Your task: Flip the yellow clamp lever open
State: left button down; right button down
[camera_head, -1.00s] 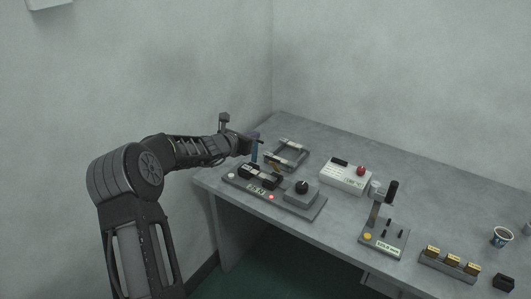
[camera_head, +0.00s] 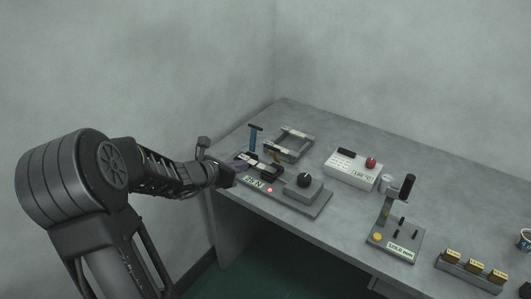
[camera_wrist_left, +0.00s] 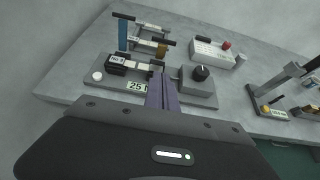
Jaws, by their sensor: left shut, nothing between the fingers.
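The clamp device has a grey base (camera_head: 318,207) with a force display reading about 25 N (camera_wrist_left: 135,86). A small yellow-brown piece, probably the yellow clamp lever (camera_wrist_left: 162,49), stands behind the black-and-silver clamp blocks (camera_wrist_left: 117,62). It also shows faintly in the head view (camera_head: 276,157). My left gripper (camera_head: 245,162) is shut and empty, over the front left of the device. Its purple fingers (camera_wrist_left: 161,84) point at the middle of the base, in front of the yellow piece and apart from it in the picture. Whether they touch the base is unclear.
A blue post with a dark crossbar (camera_head: 253,139) and a grey frame (camera_head: 288,144) stand behind the device. A black knob (camera_head: 304,180) is on its right. A white box with a red button (camera_head: 352,170) and a lever stand (camera_head: 394,232) are farther right.

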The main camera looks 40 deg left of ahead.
aim_at(271, 148)
pick_arm(q)
jog(key=x, duration=0.3)
jog(key=r+p+x, duration=0.1)
jog(key=x, duration=0.3)
jog(key=w+r+x, duration=0.1)
jog(key=x, duration=0.3)
jog(key=shift+w+f, duration=0.15)
jog(key=shift+w+p, duration=0.35)
jog(key=shift+w, duration=0.3)
jog(key=shift+w+r, duration=0.5)
jog(key=shift+r, duration=0.05)
jog(key=shift+w+r+p, duration=0.25)
jog(key=shift+w+r, duration=0.15)
jog(key=shift+w, duration=0.4)
jog(key=shift+w+r+p, duration=0.2)
jog(key=shift+w+r, duration=0.25)
jog(key=shift+w, duration=0.4)
jog(key=shift+w+r, duration=0.15)
jog(key=shift+w, duration=0.6)
jog(key=shift+w+a, duration=0.1)
jog(key=shift+w, duration=0.95)
jog(key=shift+r+p, duration=0.15)
jog(key=shift+p, duration=0.2)
